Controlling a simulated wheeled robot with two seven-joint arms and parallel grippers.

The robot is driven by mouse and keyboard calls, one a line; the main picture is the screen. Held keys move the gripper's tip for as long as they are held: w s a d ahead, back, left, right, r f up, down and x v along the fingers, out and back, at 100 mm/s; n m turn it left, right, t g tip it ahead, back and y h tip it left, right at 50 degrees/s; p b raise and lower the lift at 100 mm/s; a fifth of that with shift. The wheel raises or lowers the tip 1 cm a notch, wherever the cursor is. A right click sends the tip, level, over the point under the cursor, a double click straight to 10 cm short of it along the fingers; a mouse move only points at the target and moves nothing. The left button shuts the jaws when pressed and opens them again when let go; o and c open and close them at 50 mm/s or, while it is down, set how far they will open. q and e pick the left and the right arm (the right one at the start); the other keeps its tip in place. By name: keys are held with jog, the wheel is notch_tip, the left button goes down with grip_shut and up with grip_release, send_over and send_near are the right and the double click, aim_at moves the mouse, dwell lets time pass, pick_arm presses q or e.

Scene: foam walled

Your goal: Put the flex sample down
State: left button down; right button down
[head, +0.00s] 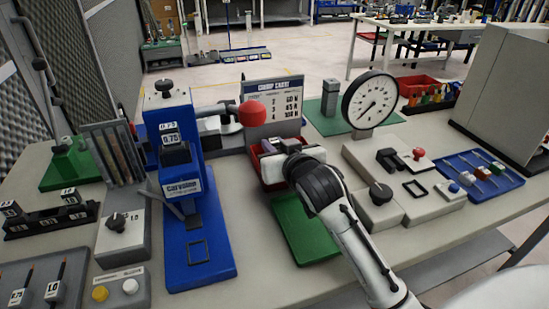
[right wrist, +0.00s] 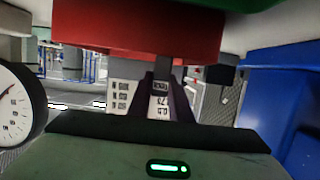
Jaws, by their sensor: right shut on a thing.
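My right gripper (head: 298,163) reaches in from the lower right of the head view, over the front of a red bin (head: 256,172) above a green base (head: 302,230). Its dark wrist hides most of the jaws there. In the right wrist view the two dark fingers (right wrist: 163,98) are shut on a small piece with a pale, numbered face (right wrist: 160,88), which I take to be the flex sample. Only part of it shows between the fingers, and I cannot tell whether it touches anything below. My left gripper is not in view.
A blue press (head: 208,235) stands left of the gripper, and a red ball handle (head: 252,113) is just behind it. A dial gauge (head: 370,100) and its grey fixture stand right. A blue tray (head: 497,183) lies farther right. A black block rack (head: 50,222) is at left.

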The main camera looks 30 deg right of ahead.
jog(key=shift+f, duration=1.55)
jog(key=shift+f, duration=0.15)
jog(key=c, duration=1.6)
grip_release()
jog(key=shift+s+a+r, duration=0.1)
jog(key=shift+s+r, duration=0.05)
jog(key=shift+r, duration=0.05)
jog(key=v, duration=1.1)
jog(key=shift+s+a, duration=0.1)
jog(key=shift+s, duration=0.2)
